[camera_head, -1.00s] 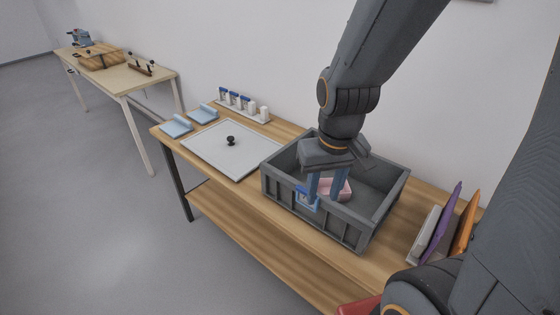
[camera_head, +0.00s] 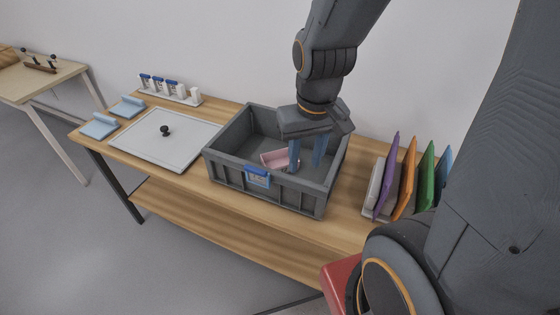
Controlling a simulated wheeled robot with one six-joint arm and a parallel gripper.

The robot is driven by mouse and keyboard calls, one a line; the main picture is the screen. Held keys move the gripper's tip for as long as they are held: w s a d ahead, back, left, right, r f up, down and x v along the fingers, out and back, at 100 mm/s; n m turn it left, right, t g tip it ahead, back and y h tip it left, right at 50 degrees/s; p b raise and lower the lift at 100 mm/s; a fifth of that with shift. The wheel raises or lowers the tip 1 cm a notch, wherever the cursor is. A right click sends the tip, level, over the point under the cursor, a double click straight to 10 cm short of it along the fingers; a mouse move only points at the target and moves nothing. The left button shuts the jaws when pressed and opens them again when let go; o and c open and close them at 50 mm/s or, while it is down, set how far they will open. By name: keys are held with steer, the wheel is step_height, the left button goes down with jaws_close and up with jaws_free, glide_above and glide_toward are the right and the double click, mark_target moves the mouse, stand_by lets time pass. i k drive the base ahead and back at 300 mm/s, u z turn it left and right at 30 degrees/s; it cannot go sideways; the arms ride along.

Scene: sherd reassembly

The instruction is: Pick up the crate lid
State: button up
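The crate lid (camera_head: 190,141) is a flat light-grey panel with a black knob (camera_head: 165,131). It lies on the wooden table, left of the crate. The open dark-grey crate (camera_head: 225,170) stands beside it, with a blue-and-white label on its front wall. A pink tray-like object (camera_head: 272,158) lies inside the crate. My gripper (camera_head: 307,165) points down into the crate, its two blue fingers apart and nothing visible between them. The fingers are right beside the pink object; I cannot tell whether they touch it.
Blue pads (camera_head: 99,126) lie on the table left of the lid. A rack (camera_head: 172,92) of small white containers stands behind it. Upright coloured panels (camera_head: 408,180) stand right of the crate. A second table (camera_head: 40,82) is at the far left.

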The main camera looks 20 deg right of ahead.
mark_target(170, 140)
steer(key=z, duration=0.35)
steer(key=k, duration=0.35)
steer(key=u, duration=1.65)
steer(key=i, duration=1.75)
steer(key=z, duration=0.3)
